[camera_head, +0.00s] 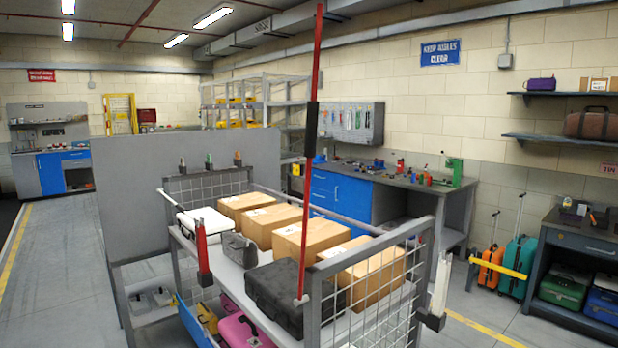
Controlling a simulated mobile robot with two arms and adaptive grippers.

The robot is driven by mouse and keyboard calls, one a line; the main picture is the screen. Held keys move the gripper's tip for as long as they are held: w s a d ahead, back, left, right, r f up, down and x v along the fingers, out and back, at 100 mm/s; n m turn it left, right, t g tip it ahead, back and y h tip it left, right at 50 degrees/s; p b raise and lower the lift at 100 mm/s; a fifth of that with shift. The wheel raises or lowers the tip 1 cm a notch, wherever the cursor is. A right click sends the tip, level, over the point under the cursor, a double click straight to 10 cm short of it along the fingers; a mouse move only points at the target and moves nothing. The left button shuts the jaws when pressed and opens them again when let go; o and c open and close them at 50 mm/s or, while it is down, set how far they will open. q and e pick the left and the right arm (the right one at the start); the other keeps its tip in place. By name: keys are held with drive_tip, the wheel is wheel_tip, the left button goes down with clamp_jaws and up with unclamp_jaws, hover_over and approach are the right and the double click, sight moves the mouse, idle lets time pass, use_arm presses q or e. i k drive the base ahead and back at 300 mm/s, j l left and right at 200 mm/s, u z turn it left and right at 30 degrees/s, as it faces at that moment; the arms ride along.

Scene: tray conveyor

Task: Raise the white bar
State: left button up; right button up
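A short white bar (440,286) stands nearly upright at the front right corner of the wire-sided cart, its lower end at a dark bracket (432,321). A similar red bar (202,246) stands at the cart's front left, also at a dark bracket. A long thin red pole (316,60) with a black sleeve (311,130) rises in front of the cart, slightly tilted. I cannot tell how any of these are fastened. Neither of my grippers shows in this view.
The cart's top shelf (222,262) carries several cardboard boxes (312,237), a black case (277,296), a grey bag (239,249) and a white case (205,222). A grey panel (122,200) stands behind left. Floor is open at far left and right of the cart.

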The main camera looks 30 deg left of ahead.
sight(183, 210)
drive_tip(key=j+u, duration=0.2)
drive_tip(key=u, duration=0.15)
drive_tip(key=i+j+u, duration=0.1)
drive_tip(key=u, duration=0.2)
drive_tip(key=i+j+u, duration=0.1)
drive_tip(key=j+u, duration=0.25)
drive_tip(key=l, duration=0.1)
